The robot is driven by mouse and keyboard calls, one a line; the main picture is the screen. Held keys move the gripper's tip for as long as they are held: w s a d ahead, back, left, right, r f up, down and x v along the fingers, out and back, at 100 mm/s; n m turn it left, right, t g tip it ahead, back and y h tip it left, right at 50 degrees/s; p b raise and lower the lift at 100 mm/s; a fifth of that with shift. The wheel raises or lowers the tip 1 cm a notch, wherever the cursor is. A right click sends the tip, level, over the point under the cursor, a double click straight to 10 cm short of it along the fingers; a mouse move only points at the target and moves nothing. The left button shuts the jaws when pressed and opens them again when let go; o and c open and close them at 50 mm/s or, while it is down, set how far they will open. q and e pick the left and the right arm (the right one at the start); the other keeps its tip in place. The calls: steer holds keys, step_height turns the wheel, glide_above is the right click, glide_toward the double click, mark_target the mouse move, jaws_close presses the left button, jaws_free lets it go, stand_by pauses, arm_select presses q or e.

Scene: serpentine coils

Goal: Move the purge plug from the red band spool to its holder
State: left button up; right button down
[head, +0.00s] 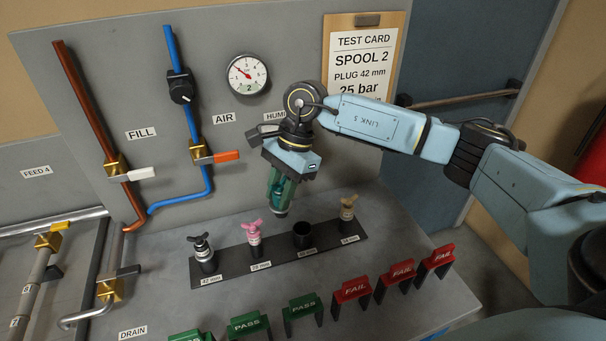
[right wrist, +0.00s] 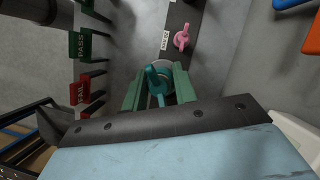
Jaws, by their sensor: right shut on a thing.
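My right gripper (head: 280,202) has green fingers and points down above the plug rack. It is shut on a teal plug with a winged top, seen between the fingers in the right wrist view (right wrist: 158,84). The black plug rack (head: 225,272) holds a black, a pink (head: 254,238) and a tan plug. Its empty black cup (head: 303,236) stands between the pink and tan plugs, below and slightly right of the held plug. The plug's lower end appears above the rack, apart from the cup. I cannot make out a red band on any spool. My left gripper is not in view.
Green PASS tags (head: 302,307) and red FAIL tags (head: 352,289) stand along the bench in front of the rack. The grey panel behind carries pipes, valves and a gauge (head: 248,75). The test card (head: 364,60) reads spool 2, plug 42 mm.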

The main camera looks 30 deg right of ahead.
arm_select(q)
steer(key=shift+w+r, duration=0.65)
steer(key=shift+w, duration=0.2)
arm_select(e)
steer(key=d+f+m+t, duration=0.2)
steer(key=d+f+m, duration=0.4)
steer(key=f+m, duration=0.1)
steer(key=shift+w+f+m+t+h, duration=0.3)
steer(key=shift+w+f+m, duration=0.1)
steer(key=shift+f, duration=0.2)
steer(key=shift+d, duration=0.1)
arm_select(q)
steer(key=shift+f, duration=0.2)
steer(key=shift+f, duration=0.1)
arm_select(e)
steer(key=shift+f, duration=0.15)
arm_select(q)
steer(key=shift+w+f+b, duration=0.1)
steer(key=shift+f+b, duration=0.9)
steer(key=shift+b, duration=0.25)
arm_select(e)
steer(key=shift+f, duration=1.2)
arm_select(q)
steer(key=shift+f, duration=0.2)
arm_select(e)
steer(key=shift+f, duration=0.2)
